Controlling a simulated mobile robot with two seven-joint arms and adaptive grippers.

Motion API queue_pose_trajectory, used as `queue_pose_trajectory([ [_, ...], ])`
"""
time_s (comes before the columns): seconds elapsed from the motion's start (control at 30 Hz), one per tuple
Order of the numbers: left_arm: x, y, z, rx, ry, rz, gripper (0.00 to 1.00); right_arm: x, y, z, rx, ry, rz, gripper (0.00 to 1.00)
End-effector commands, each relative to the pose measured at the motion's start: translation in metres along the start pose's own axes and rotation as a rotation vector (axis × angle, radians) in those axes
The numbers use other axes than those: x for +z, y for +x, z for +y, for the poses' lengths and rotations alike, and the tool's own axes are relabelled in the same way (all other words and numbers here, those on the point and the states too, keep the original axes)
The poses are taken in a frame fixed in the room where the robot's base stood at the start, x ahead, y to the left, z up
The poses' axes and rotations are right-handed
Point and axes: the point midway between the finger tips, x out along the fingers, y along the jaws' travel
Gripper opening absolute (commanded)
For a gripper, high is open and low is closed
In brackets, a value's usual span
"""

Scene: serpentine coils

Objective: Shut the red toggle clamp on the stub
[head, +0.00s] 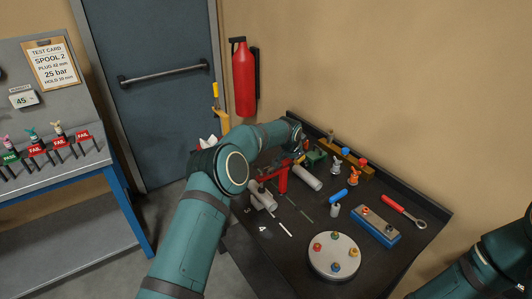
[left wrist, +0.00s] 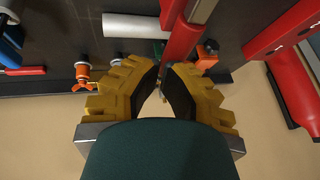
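The red toggle clamp (head: 283,180) stands on the dark bench, with a red part upright and another reaching left over a pale grey cylinder, apparently the stub (head: 263,196). I cannot tell whether the clamp touches it. My left gripper (head: 299,152) is just behind the clamp and partly hidden by my arm. In the left wrist view, its yellow fingers (left wrist: 162,68) stand apart with a narrow gap. The red clamp bar (left wrist: 181,42) lies at or just beyond the fingertips; contact is unclear. My right gripper is out of view; only its arm shows at lower right.
Another pale cylinder (head: 307,177) lies right of the clamp. A round tray (head: 333,270) with coloured knobs, a blue block (head: 375,228) and a red-handled wrench (head: 400,209) occupy the right side. A red extinguisher (head: 244,80) hangs on the wall.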

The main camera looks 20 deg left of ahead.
Motion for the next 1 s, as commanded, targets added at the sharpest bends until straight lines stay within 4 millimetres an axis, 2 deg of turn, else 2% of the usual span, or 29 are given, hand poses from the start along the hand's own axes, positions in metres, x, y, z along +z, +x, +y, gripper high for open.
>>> queue_pose_trajectory([
  [0.67, 0.003, 0.004, 0.003, 0.004, 0.001, -0.005, 0.00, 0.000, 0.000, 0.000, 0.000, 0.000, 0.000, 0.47],
  [0.83, -0.004, -0.015, 0.000, 0.001, 0.001, -0.002, 0.00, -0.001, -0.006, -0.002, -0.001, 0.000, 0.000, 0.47],
  [1.0, -0.018, -0.049, -0.003, -0.004, 0.001, 0.005, 0.00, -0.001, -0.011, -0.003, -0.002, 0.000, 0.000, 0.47],
])
